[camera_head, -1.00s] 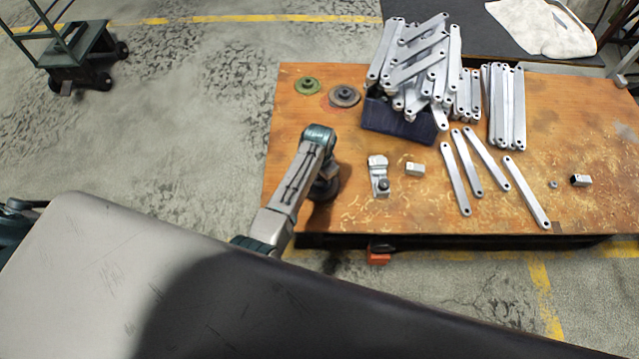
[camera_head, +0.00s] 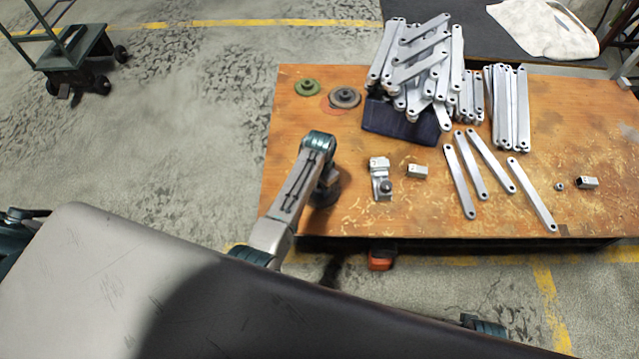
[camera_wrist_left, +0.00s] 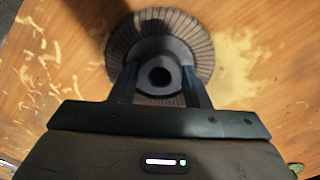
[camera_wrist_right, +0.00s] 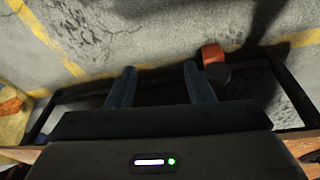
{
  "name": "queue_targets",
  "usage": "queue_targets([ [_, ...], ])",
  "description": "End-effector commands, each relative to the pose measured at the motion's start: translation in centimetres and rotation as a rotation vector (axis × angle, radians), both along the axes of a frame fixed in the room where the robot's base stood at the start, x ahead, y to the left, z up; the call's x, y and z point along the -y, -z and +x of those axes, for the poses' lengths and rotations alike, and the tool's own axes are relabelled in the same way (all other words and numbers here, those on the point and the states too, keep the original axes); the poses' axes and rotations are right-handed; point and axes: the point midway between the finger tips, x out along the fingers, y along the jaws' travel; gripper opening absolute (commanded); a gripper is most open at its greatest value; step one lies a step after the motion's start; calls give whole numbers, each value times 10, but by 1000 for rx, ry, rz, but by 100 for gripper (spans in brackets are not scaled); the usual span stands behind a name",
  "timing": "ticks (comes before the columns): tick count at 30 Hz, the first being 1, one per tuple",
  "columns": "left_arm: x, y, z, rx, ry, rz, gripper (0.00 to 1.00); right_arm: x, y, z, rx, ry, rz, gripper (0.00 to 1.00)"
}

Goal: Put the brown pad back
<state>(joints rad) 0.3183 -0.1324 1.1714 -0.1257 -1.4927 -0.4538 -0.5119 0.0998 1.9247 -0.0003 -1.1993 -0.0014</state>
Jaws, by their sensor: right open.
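A brown, ribbed round pad with a dark hub (camera_wrist_left: 205,35) lies on the wooden table below my left gripper in the left wrist view. My left gripper (camera_wrist_left: 160,66) is open, with one finger on each side of the hub; whether either touches it I cannot tell. In the head view my left gripper (camera_head: 325,194) points down at the table's left side and mostly hides this pad. My right gripper (camera_wrist_right: 158,66) is open and empty over the floor by the table's edge. A green pad (camera_head: 307,87) and a grey-brown pad (camera_head: 345,97) lie at the far left.
A dark blue bin (camera_head: 400,122) heaped with metal bars stands at the back. Loose bars (camera_head: 460,180), a clamp-like metal part (camera_head: 380,180) and small blocks (camera_head: 417,171) lie right of my left gripper. An orange item (camera_head: 380,260) is below the table's front edge.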

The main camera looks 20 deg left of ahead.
Motion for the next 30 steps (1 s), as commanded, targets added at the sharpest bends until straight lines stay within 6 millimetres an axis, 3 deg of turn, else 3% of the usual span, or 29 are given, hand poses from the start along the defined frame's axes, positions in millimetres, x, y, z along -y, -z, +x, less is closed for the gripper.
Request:
queue_targets([
  [1, 0, 0, 0, 0, 0, 0, 52, 0, 0, 0, 0, 0, 0, 48],
  [3, 0, 0, 0, 0, 0, 0, 64, 0, 0, 0, 0, 0, 0, 48],
  [14, 0, -6, 0, 1, -1, 0, 64, 0, -1, 0, 1, 0, 0, 48],
  [17, 0, -19, 1, 3, -1, -1, 64, 0, 1, 0, 4, 0, 0, 48],
  [21, 0, -49, 1, 5, -1, -2, 64, 2, 23, -6, -17, 4, 2, 48],
  [30, 0, -106, 1, 3, 0, 1, 64, 4, 47, -15, -35, 8, 3, 48],
])
